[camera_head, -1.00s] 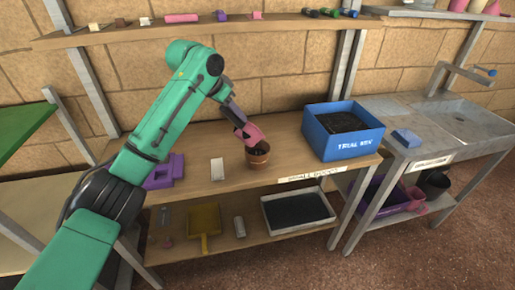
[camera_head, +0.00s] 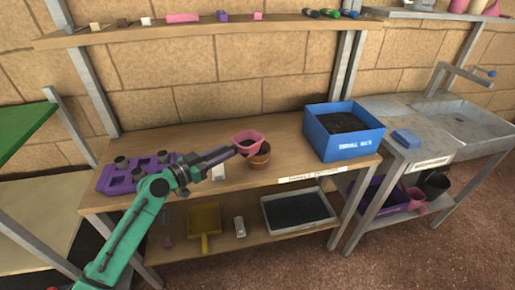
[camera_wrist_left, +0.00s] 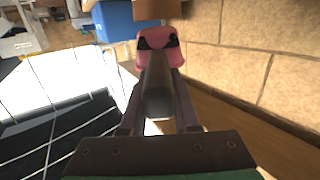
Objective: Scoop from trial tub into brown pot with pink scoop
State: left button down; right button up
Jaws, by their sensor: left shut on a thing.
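My left gripper (camera_head: 212,160) is shut on the dark handle of the pink scoop (camera_head: 247,137). The scoop's bowl opens upward, above and slightly left of the brown pot (camera_head: 261,160), overlapping its rim in the picture; I cannot tell if they touch. Dark stuff shows in the bowl. The blue trial tub (camera_head: 345,147), holding dark soil, stands right of the pot on the bench. My right gripper is out of view.
A purple tray (camera_head: 118,184) with several dark plugs sits at the bench's left. The lower shelf holds a yellow dustpan (camera_head: 204,218) and a pale tray (camera_head: 329,212). A sink (camera_head: 470,120) is at right.

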pick_arm(q)
jog(key=shift+f+t, duration=0.3)
jog(key=shift+f, duration=0.1)
jog(key=shift+r+p, duration=1.2)
jog(key=shift+r, duration=0.95)
jog(key=shift+f, duration=0.1)
